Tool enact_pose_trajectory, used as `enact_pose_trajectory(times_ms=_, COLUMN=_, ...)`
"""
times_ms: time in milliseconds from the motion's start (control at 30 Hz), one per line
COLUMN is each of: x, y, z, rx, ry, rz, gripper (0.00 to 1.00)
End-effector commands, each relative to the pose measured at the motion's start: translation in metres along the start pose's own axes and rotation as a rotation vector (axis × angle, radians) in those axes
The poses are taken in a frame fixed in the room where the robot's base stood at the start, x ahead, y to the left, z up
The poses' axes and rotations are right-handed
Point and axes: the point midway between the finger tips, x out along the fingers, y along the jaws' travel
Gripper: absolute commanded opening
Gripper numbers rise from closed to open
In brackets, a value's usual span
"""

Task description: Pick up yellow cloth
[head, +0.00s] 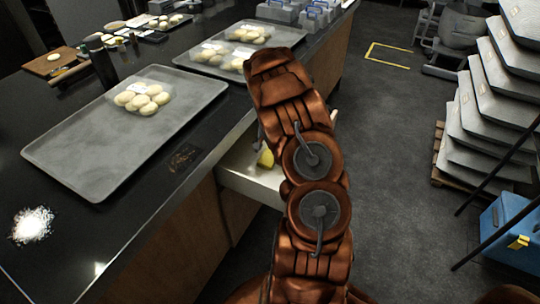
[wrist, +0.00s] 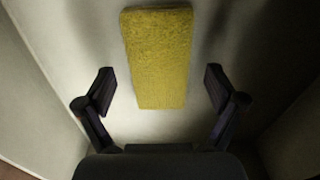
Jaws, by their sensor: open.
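The yellow cloth (wrist: 158,58) lies flat on the pale floor of an open drawer. In the wrist view it is a long strip between and beyond my fingertips, with its near end reaching between them. My gripper (wrist: 159,88) is open, with one finger on each side of the cloth, and is not visibly touching it. In the head view a small part of the cloth (head: 265,158) shows beside my arm. My arm hides the rest of it, and my gripper is hidden there.
The pale drawer (head: 238,172) is pulled out from under the dark counter (head: 185,158). A grey tray (head: 85,150) with bagged dough balls (head: 143,96) stands on the counter. A stack of trays (head: 485,150) and a blue box (head: 510,235) stand at right. The floor between is clear.

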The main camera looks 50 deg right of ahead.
Motion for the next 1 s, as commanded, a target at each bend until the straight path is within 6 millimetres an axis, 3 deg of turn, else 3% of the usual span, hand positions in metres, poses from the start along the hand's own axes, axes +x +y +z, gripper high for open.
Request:
enact_pose_trajectory(times_ms=267, x=0.0064, y=0.0, z=-0.0003, rx=0.0, ry=0.001, rz=-0.001, gripper=0.94)
enact_pose_trajectory(times_ms=833, x=0.0063, y=0.0, z=-0.0003, rx=0.0, ry=0.001, rz=-0.001, gripper=0.36)
enact_pose_trajectory(times_ms=1000, x=0.0064, y=0.0, z=-0.0002, rx=0.0, ry=0.001, rz=-0.001, gripper=0.34)
